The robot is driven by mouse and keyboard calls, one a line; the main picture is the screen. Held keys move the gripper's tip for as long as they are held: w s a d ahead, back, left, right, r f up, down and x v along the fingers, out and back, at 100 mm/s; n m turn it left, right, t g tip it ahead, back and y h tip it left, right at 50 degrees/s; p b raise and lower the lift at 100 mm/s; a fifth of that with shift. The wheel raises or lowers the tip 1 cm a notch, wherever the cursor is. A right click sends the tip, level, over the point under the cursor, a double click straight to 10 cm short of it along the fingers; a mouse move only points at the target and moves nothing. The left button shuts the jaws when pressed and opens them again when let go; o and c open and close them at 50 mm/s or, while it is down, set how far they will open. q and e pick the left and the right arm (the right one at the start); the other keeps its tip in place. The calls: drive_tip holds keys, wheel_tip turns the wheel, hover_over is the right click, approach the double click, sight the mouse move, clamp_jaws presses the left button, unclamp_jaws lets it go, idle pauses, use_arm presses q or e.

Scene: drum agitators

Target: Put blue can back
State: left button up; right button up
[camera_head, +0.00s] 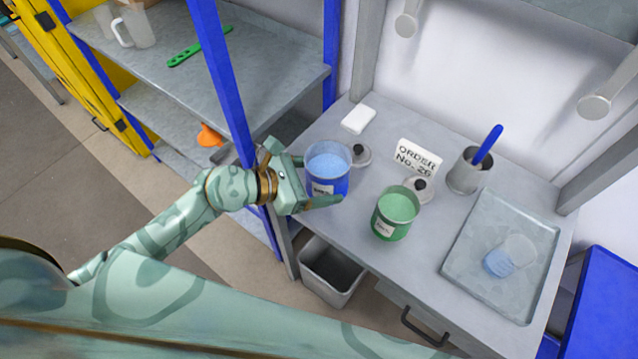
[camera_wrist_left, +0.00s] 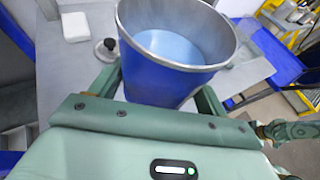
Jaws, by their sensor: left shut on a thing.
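The blue can (camera_head: 327,172) is open at the top and holds light blue contents. It is at the left part of the grey table (camera_head: 350,237). My left gripper (camera_head: 322,180) is shut on the blue can, with a finger on either side. In the left wrist view the blue can (camera_wrist_left: 170,80) is upright between the fingers. I cannot tell whether its base touches the table. A green can (camera_head: 395,213) with green contents stands to its right. A grey lid with a black knob (camera_head: 360,155) lies behind the blue can.
A second lid (camera_head: 420,190) and an order sign (camera_head: 417,160) stand behind the green can. A tray (camera_head: 460,255) holds a clear cup with blue contents (camera_head: 508,257). A grey cup with a blue-handled tool (camera_head: 468,170) is nearby. A shelf with blue posts (camera_head: 222,85) rises at left.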

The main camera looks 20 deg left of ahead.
use_arm(q)
drive_tip(key=w+f, duration=0.1)
drive_tip(key=w+a+f+b, duration=0.1)
drive_tip(key=f, duration=0.1)
drive_tip(key=w+f+b, duration=0.1)
drive_tip(key=shift+w+a+f, duration=0.2)
drive_tip(key=shift+w+f, duration=0.1)
drive_tip(key=shift+w, duration=0.05)
drive_tip(key=shift+w+a+f, duration=0.15)
drive_tip(key=shift+w+f, duration=0.2)
drive_tip(key=shift+w, duration=0.05)
drive_tip(key=shift+w+a+f+b, duration=0.1)
drive_tip(key=shift+w+f+b, duration=0.1)
drive_tip(key=shift+f+b, duration=0.55)
drive_tip(key=shift+w+f+b, duration=0.15)
drive_tip(key=shift+f+b, duration=0.1)
drive_tip(key=shift+f, duration=0.9)
drive_tip(key=shift+f, duration=0.1)
drive_tip(key=o, duration=1.3)
drive_tip(key=shift+s+a+r, duration=0.15)
drive_tip(key=shift+r, duration=0.05)
drive_tip(key=v, duration=1.1)
drive_tip(key=shift+s+a, duration=0.2)
drive_tip(key=shift+a, duration=0.1)
